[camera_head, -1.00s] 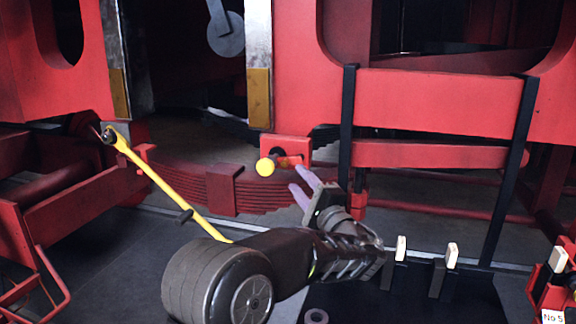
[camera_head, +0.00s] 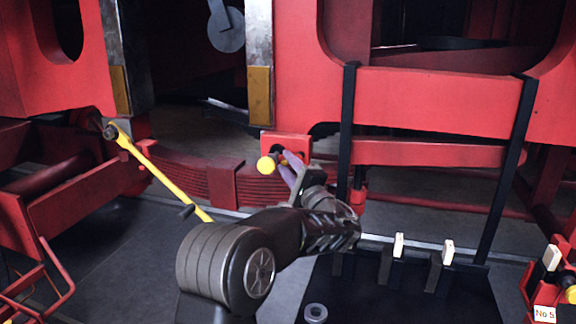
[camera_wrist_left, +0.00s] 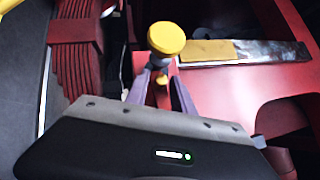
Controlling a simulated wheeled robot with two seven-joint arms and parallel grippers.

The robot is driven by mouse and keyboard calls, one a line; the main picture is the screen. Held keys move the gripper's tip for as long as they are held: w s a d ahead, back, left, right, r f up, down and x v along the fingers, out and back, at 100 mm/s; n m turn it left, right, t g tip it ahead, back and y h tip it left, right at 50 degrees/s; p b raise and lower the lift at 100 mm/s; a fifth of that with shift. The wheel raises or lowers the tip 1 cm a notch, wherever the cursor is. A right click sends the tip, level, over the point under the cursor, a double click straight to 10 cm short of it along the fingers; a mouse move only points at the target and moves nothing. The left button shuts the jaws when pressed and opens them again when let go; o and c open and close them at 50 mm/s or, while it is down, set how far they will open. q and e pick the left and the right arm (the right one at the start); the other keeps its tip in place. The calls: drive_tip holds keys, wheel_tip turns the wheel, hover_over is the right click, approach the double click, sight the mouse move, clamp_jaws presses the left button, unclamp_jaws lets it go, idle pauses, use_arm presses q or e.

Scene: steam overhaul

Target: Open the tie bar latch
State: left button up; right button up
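The latch shows as a round yellow knob (camera_head: 266,165) on a short dark stem at a small red bracket (camera_head: 298,146), above the leaf spring. My left gripper (camera_head: 287,167) is right beside the knob, its purple fingers pointing at the bracket. In the left wrist view the yellow knob (camera_wrist_left: 166,38) stands in front of my left gripper (camera_wrist_left: 160,88). There the two fingers are apart, one on each side of the stem, with a small yellow part between them. I cannot tell whether a finger touches the stem. My right gripper is not in view.
A long yellow bar (camera_head: 165,178) slants down at the left. The red leaf spring (camera_head: 190,172) lies behind my arm. A dark tray (camera_head: 400,300) with pale-tipped clips and a ring (camera_head: 315,313) lies below.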

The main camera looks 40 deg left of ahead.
use_arm(q)
clamp_jaws()
drive_tip(key=shift+f+n+g+b, duration=0.15)
drive_tip(key=shift+n+g+b, duration=0.15)
drive_tip(key=shift+b, duration=0.05)
idle(0.9)
drive_tip(key=shift+w+d+f+n+g+h+b, duration=0.15)
drive_tip(key=shift+d+n+g+h, duration=0.2)
drive_tip(key=shift+n+h, duration=1.15)
drive_tip(key=shift+w+d+f+n+g+h+b, duration=0.15)
drive_tip(key=shift+d+n+g+h, duration=0.15)
drive_tip(key=shift+n+h, duration=1.2)
drive_tip(key=shift+w+d+f+n+g+h+b, duration=0.15)
drive_tip(key=shift+d+n+g+h, duration=0.2)
drive_tip(key=shift+n+h, duration=1.15)
drive_tip(key=shift+s+d+m+h, duration=0.1)
drive_tip(key=shift+m+h, duration=0.3)
drive_tip(key=shift+h, duration=0.1)
